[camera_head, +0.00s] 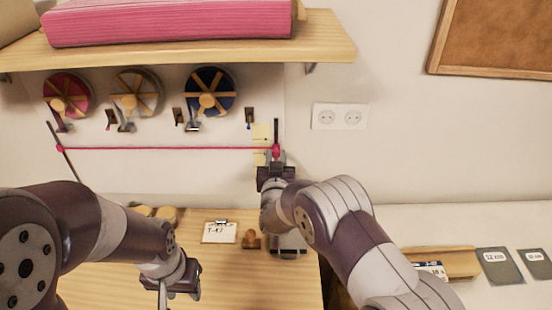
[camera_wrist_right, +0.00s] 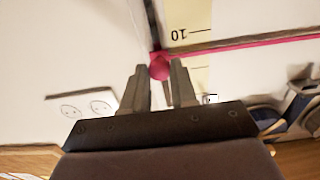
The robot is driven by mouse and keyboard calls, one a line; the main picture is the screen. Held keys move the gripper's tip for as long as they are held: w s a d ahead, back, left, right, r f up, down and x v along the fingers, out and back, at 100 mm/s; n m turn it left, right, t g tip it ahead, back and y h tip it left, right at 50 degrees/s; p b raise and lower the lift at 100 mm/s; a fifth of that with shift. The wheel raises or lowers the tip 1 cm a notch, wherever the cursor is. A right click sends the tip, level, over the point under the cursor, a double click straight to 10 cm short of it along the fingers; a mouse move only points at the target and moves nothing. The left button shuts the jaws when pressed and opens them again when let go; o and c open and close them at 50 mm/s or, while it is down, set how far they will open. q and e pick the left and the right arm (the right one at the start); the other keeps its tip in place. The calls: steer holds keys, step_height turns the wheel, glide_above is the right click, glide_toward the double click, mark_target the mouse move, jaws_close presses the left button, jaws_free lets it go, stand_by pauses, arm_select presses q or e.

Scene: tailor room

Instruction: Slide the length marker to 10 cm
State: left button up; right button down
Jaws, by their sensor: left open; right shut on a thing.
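The length marker is a pink knob (camera_head: 276,150) at the right end of a pink ribbon (camera_head: 165,148) stretched along the wall. It also shows in the right wrist view (camera_wrist_right: 160,66), between the fingertips. My right gripper (camera_head: 275,163) is shut on it. A cream scale (camera_head: 261,132) is on the wall behind the ribbon's right end. In the right wrist view the scale (camera_wrist_right: 186,12) shows an upside-down "10" beside the knob, with the ribbon crossing close to that number. My left gripper (camera_head: 172,285) is low over the table, open and empty.
Several ribbon spools (camera_head: 208,92) hang on the wall under a wooden shelf (camera_head: 200,52). A white card (camera_head: 219,232) and a wooden stamp (camera_head: 251,240) are on the wooden table (camera_head: 240,285). A wall socket (camera_head: 339,117) is to the right of the scale.

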step_height(320, 180, down, 2)
steer(key=shift+f, duration=0.15)
steer(key=c, duration=0.9)
jaws_free()
steer(key=shift+s, duration=0.1)
arm_select(q)
steer(key=shift+f, duration=0.95)
step_height(320, 180, down, 3)
steer(key=b, duration=0.3)
steer(key=shift+f+b, duration=0.15)
steer(key=shift+b, duration=0.2)
arm_select(e)
steer(key=s, duration=1.2)
steer(key=shift+s, duration=0.3)
